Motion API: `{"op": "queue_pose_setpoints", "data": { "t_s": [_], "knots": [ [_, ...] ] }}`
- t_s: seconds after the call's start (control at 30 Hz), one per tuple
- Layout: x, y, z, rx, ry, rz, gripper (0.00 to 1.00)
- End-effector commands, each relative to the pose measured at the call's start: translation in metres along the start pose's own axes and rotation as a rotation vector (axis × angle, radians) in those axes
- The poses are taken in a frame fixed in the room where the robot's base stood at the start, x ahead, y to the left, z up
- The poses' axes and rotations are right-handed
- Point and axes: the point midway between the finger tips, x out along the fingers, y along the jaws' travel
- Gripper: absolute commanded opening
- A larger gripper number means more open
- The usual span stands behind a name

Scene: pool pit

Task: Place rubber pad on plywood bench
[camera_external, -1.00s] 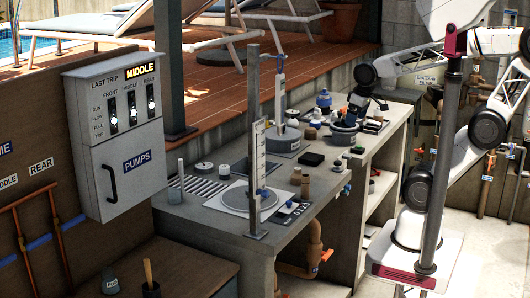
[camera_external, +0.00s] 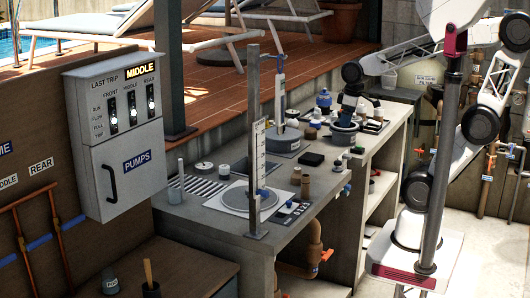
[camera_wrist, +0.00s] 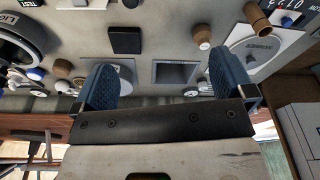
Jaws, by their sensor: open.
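A flat black square pad (camera_external: 311,159), which looks like the rubber pad, lies on the grey worktop near the corks. It also shows in the wrist view (camera_wrist: 125,40), above and between the fingers, apart from them. My gripper (camera_external: 350,97) is over the far part of the worktop in the external view, partly lost among dark items. In the wrist view, my gripper (camera_wrist: 165,64) is open, with blue fingers wide apart and nothing between them. A low brown bench (camera_external: 190,268) at the lower left looks like the plywood bench; its front is cut off by the picture edge.
A cup (camera_external: 110,285) and a wooden-handled tool (camera_external: 150,280) stand on the low bench. A tall stand (camera_external: 257,180), a grey disc (camera_external: 235,197) and two corks (camera_external: 300,182) crowd the worktop. The pumps box (camera_external: 118,140) stands left. The low bench's middle is clear.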

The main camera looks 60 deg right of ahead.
Motion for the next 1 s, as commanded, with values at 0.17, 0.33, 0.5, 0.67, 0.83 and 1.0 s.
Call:
{"op": "queue_pose_setpoints", "data": {
  "t_s": [0.17,0.33,0.5,0.67,0.83,1.0],
  "knots": [
    [0.017,0.017,-0.022,-0.173,-0.027,-0.054,1.0],
    [0.033,0.034,-0.042,-0.344,-0.033,-0.108,1.0],
    [0.052,0.052,-0.059,-0.513,-0.027,-0.164,1.0],
    [0.072,0.071,-0.074,-0.667,-0.006,-0.216,1.0],
    [0.095,0.092,-0.088,-0.83,0.029,-0.267,1.0],
    [0.12,0.115,-0.1,-0.99,0.079,-0.312,1.0]
  ]
}}
